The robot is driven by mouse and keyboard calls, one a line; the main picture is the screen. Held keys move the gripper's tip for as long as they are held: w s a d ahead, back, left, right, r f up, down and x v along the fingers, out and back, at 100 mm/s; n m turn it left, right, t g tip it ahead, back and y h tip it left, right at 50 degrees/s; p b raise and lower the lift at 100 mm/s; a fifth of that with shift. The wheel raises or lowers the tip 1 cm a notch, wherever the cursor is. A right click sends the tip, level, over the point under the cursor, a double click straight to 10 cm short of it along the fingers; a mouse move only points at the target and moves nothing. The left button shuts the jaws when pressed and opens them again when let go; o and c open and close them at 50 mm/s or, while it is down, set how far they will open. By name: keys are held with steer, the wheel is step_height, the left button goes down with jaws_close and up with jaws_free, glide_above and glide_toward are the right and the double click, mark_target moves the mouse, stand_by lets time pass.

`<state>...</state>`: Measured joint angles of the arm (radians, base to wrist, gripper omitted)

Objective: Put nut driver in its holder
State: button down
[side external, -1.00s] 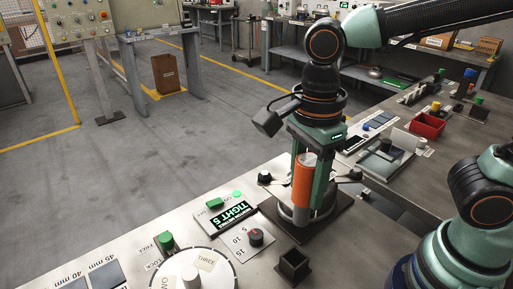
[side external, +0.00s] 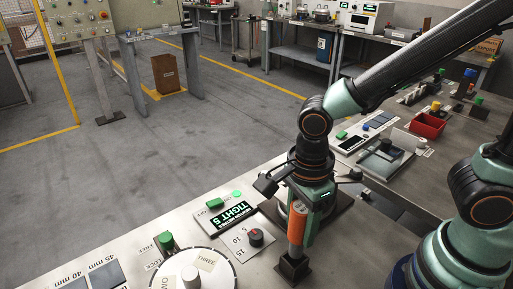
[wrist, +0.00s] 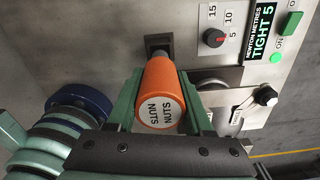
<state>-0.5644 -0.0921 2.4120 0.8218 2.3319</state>
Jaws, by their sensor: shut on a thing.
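The nut driver has an orange handle (side external: 297,227) and stands about upright. In the wrist view its white end cap reads NUTS (wrist: 159,114). My gripper (side external: 299,215) is shut on the handle, and its green fingers flank it in the wrist view (wrist: 161,95). The holder is a dark square block (side external: 292,268) on the bench's front part. The driver's lower end is at the holder's top. It also shows beyond the handle in the wrist view (wrist: 158,43). The handle and fingers hide how deep the tip sits.
A round metal fixture (side external: 284,206) on a dark base stands just behind my gripper. A torque knob (side external: 256,237) and a TIGHT 5 display (side external: 231,215) lie to the left. A large white dial (side external: 200,268) is farther left. A red bin (side external: 427,125) stands at the back right.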

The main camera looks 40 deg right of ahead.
steer(key=shift+f, duration=0.55)
steer(key=shift+c, duration=1.5)
jaws_free()
step_height(320, 180, up, 12)
steer(key=shift+r, duration=0.15)
steer(key=shift+d+r, duration=0.1)
steer(key=shift+r, duration=0.35)
steer(key=w+d+n+t, duration=0.2)
steer(key=d+n, duration=0.5)
steer(key=n, duration=0.3)
steer(key=w+d+n+t, duration=0.3)
steer(key=d+n, duration=0.4)
steer(key=n, duration=0.3)
steer(key=shift+d+r+t, duration=0.3)
steer(key=shift+d+r, duration=0.05)
steer(key=shift+r, duration=0.1)
